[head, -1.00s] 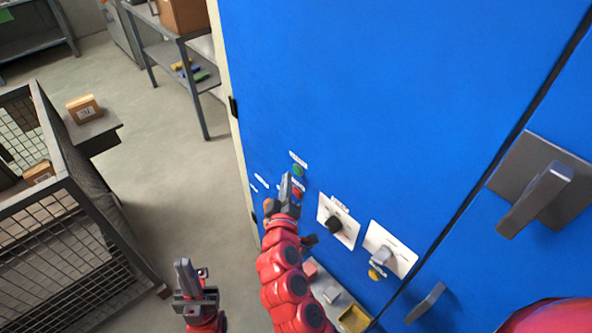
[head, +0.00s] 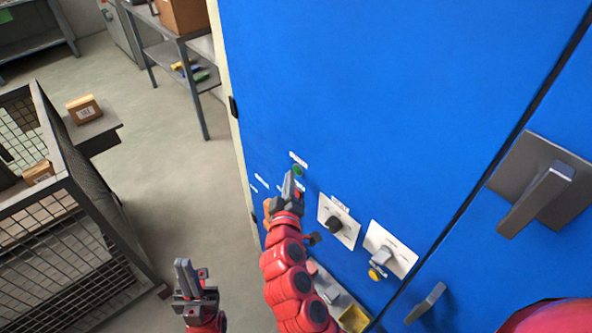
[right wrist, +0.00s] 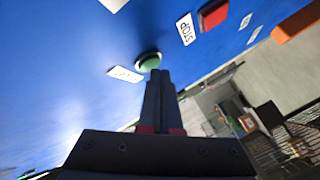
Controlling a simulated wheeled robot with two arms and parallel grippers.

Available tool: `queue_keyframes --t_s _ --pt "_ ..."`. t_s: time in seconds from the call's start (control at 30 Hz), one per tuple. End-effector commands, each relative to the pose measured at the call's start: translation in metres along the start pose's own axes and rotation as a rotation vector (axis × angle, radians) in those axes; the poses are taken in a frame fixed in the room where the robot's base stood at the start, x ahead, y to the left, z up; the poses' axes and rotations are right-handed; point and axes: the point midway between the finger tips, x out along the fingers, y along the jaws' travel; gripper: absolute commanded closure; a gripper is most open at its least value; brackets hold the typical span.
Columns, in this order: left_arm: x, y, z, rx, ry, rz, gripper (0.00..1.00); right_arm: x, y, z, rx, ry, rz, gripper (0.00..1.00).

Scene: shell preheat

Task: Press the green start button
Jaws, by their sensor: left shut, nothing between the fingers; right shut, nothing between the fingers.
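The green start button (head: 298,170) is a round button on the blue cabinet front, below a small white label. In the right wrist view the green button (right wrist: 149,61) shows just past my fingertips. My right gripper (head: 289,174) is shut and empty, its tips right beside the green button in the head view. In the right wrist view the shut fingers (right wrist: 160,74) point at the button's lower edge; I cannot tell whether they touch it. My left gripper (head: 182,262) is shut and empty, low over the floor, away from the cabinet.
A red button (right wrist: 213,14) with a STOP label (right wrist: 186,29) sits near the green one. A black knob (head: 334,224), a grey switch (head: 384,254) and a yellow button (head: 376,274) are to the right. A mesh cage (head: 60,245) stands at left. Open floor (head: 190,170) lies between.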

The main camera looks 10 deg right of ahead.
Motion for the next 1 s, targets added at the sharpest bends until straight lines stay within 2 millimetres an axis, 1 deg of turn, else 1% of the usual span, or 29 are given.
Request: queue_keyframes --t_s 0.7,1.0 --pt "0.0005 0.0000 -0.0001 0.000 0.000 0.000 1.00 0.0060 0.0046 0.0042 -0.001 0.000 0.001 1.00" --pt "-0.0006 0.0000 0.0001 0.000 0.000 0.000 1.00 0.0054 0.0037 0.0042 -0.001 0.000 0.001 1.00"
